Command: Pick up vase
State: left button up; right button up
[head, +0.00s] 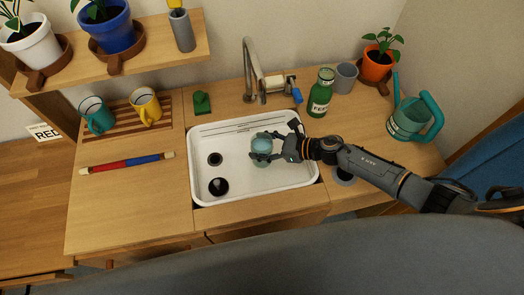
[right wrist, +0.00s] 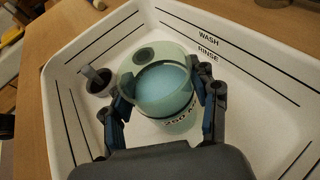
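A slim grey vase (head: 182,30) with something yellow in its top stands at the right end of the wall shelf. No gripper is near it. My right gripper (head: 266,153) is over the white sink, around a pale green see-through cup (head: 262,141) with light blue inside. In the right wrist view the fingers of my right gripper (right wrist: 163,110) lie against both sides of the cup (right wrist: 160,82), which bears a "250" marking. The cup's base is hidden, so I cannot tell whether it touches the sink floor. My left gripper is not in view.
The sink (head: 230,197) holds two dark round openings. A tap (head: 250,70), green bottle (head: 320,93), grey cup (head: 345,77) and teal watering can (head: 408,122) stand behind and right. Potted plants share the shelf (head: 150,50). Mugs and a red-blue rod (head: 127,162) are left.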

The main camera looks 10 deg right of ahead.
aim_at(261, 139)
jog(key=shift+r, duration=0.1)
jog(key=c, duration=0.6)
jog(key=shift+w+r+p, duration=0.1)
jog(key=shift+r+p, duration=0.45)
jog(key=shift+r, duration=0.15)
notch_tip(261, 139, up, 3)
jog(key=shift+f+p, duration=0.2)
jog(key=shift+p, duration=0.8)
jog(key=s+d+r+p, duration=0.1)
jog(key=s+r+p, duration=0.6)
jog(key=s, duration=0.7)
notch_tip(261, 139, up, 2)
jog(key=shift+d, duration=0.35)
